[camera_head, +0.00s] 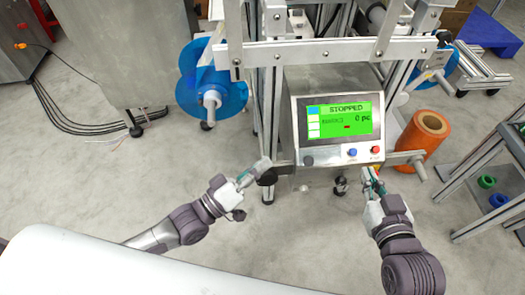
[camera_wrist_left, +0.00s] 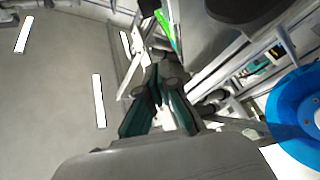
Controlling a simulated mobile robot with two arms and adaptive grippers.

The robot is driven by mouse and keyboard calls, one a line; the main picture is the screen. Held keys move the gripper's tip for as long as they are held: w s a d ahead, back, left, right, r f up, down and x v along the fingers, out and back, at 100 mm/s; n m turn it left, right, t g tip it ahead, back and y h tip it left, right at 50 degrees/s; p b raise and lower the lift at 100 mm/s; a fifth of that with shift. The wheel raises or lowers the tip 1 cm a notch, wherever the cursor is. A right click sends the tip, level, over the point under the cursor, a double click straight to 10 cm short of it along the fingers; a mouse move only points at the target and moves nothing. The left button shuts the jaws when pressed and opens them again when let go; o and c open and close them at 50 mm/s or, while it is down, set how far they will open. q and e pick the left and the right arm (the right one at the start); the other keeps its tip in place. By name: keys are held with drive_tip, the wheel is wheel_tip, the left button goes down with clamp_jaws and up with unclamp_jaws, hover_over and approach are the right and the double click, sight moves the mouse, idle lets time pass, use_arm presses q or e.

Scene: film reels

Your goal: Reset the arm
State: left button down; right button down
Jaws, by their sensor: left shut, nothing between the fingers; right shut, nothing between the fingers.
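My left gripper (camera_head: 257,171) reaches in from the left in the head view, in front of the machine's lower left corner. It is shut and empty. Its dark green fingers (camera_wrist_left: 158,105) also show in the left wrist view, with the machine frame behind them. I cannot tell whether it touches the frame. My right gripper (camera_head: 370,178) is below the right side of the control panel, shut, with nothing held. Both arms are bent forward over the floor.
The control panel (camera_head: 338,120) has a green screen reading STOPPED. Blue reels hang left (camera_head: 225,92) and right (camera_head: 447,68) of the frame; one blue reel (camera_wrist_left: 297,112) shows in the wrist view. An orange roll (camera_head: 425,135) stands right. A shelf (camera_head: 490,170) is at far right.

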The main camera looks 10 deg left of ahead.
use_arm(q)
drive_tip(key=shift+s+a, duration=0.1)
drive_tip(key=shift+s, duration=0.05)
use_arm(e)
drive_tip(key=shift+f, duration=0.1)
